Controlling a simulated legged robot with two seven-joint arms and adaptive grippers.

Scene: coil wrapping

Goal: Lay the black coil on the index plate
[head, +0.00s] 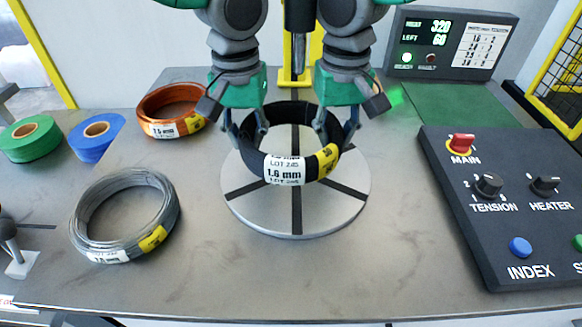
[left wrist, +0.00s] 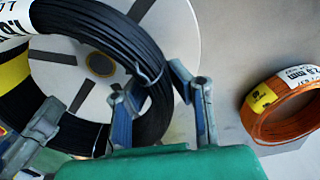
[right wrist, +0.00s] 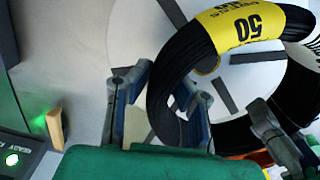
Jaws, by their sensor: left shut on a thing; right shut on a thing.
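The black coil (head: 292,168) has a white 1.6 mm label and a yellow label on its front. It is over the round silver index plate (head: 250,208) with black radial strips; the head view does not show clearly whether it touches the plate. My left gripper (head: 232,128) is shut on the coil's left side, and the coil's wall shows between its fingers in the left wrist view (left wrist: 155,105). My right gripper (head: 343,128) is shut on the coil's right side, also seen in the right wrist view (right wrist: 165,105).
An orange coil (head: 168,108) and a grey coil (head: 125,222) lie on the table's left. Green (head: 30,138) and blue (head: 96,136) tape rolls are at the far left. A control panel (head: 500,205) stands at the right, a display (head: 450,45) behind. The table front is clear.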

